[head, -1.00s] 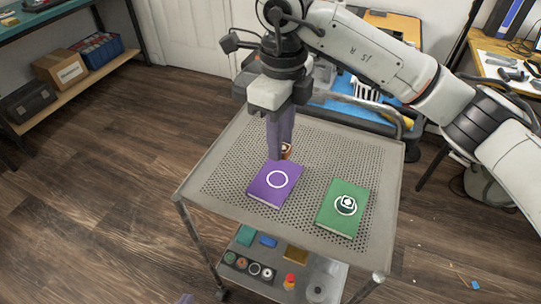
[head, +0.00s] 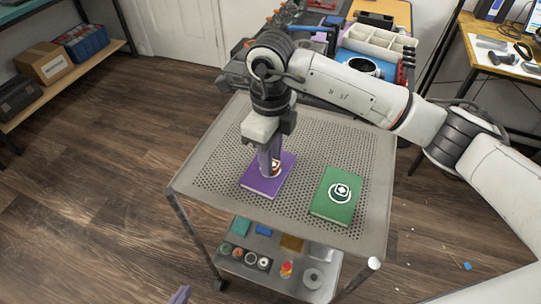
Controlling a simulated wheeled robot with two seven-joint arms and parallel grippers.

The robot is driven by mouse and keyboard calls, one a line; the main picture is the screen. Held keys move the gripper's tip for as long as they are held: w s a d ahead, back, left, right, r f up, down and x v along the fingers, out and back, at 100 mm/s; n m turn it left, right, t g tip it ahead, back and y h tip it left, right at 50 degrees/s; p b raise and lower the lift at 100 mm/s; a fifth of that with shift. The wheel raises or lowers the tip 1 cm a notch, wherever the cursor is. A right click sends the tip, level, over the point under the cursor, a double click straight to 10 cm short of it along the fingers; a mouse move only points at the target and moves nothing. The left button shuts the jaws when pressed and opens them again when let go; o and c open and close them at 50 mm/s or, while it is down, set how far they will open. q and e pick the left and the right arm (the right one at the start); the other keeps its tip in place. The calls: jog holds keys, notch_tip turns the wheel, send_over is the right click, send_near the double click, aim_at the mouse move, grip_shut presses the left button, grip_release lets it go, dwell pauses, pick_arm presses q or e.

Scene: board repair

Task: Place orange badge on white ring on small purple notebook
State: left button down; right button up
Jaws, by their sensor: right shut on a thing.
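The purple notebook (head: 258,184) lies on the perforated top of the grey cart. My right gripper (head: 270,170) points down over the middle of it, shut on the orange badge (head: 277,168). The badge shows as a small orange-brown and white patch by the fingertips, at or just above the cover. I cannot tell if it touches. The white ring on the notebook is hidden behind the fingers and badge. Only a tip of my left gripper (head: 180,295) shows at the bottom edge, away from the cart.
A green notebook (head: 325,207) with a dark-and-white round badge (head: 340,192) lies to the right on the cart top (head: 215,165). The lower shelf holds several small items. A cluttered bench with a white divided tray (head: 378,42) stands behind. The cart top's left side is clear.

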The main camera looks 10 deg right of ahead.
jog(key=shift+f, duration=0.15)
jog(key=o, duration=1)
notch_tip(320, 180, up, 12)
jog(key=shift+r, duration=0.2)
